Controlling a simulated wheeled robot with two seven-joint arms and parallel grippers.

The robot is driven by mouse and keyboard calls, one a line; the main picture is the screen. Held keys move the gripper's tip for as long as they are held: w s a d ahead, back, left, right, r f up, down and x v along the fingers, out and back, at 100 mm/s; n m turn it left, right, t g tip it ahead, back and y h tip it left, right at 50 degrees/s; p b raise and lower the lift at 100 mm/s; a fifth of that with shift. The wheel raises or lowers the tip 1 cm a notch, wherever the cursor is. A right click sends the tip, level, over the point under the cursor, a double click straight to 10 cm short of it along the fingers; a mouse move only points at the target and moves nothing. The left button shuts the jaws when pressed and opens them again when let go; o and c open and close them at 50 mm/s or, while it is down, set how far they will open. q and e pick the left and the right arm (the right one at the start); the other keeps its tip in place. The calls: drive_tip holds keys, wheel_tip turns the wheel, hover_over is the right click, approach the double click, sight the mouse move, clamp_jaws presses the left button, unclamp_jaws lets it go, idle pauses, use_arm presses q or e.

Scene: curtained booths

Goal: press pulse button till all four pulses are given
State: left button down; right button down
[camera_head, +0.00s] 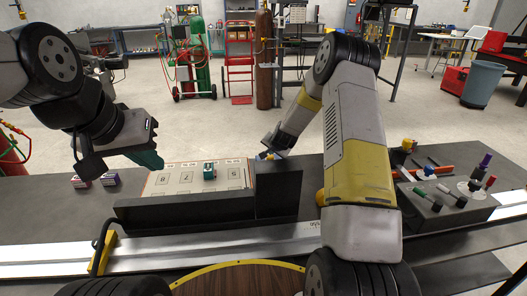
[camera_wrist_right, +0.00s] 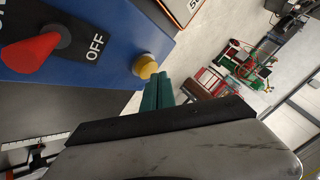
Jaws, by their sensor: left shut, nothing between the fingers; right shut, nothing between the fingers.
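A yellow round button (camera_wrist_right: 146,67) sticks out of the side of a blue box (camera_wrist_right: 110,30) in the right wrist view. My right gripper (camera_wrist_right: 158,92) is shut and empty, its teal fingertips close beside the button; I cannot tell whether they touch it. In the head view my right arm reaches in over the bench, and its fingertips are hidden; a bit of blue and yellow (camera_head: 266,156) shows beside its wrist. My left gripper (camera_head: 150,160) is shut and empty, above the left end of a numbered board (camera_head: 160,182).
The blue box also has a red knob (camera_wrist_right: 32,50) by an OFF label. A small teal block (camera_head: 209,172) stands on the board. A grey box with coloured levers (camera_head: 445,200) is at the right.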

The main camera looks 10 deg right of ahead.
sight(270, 158)
drive_tip(key=shift+f, duration=0.55)
idle(0.4)
drive_tip(key=shift+r, duration=1)
drive_tip(key=shift+r, duration=0.1)
wheel_tip(270, 158, up, 6)
drive_tip(key=shift+f, duration=0.1)
drive_tip(key=shift+a, duration=0.1)
idle(4.6)
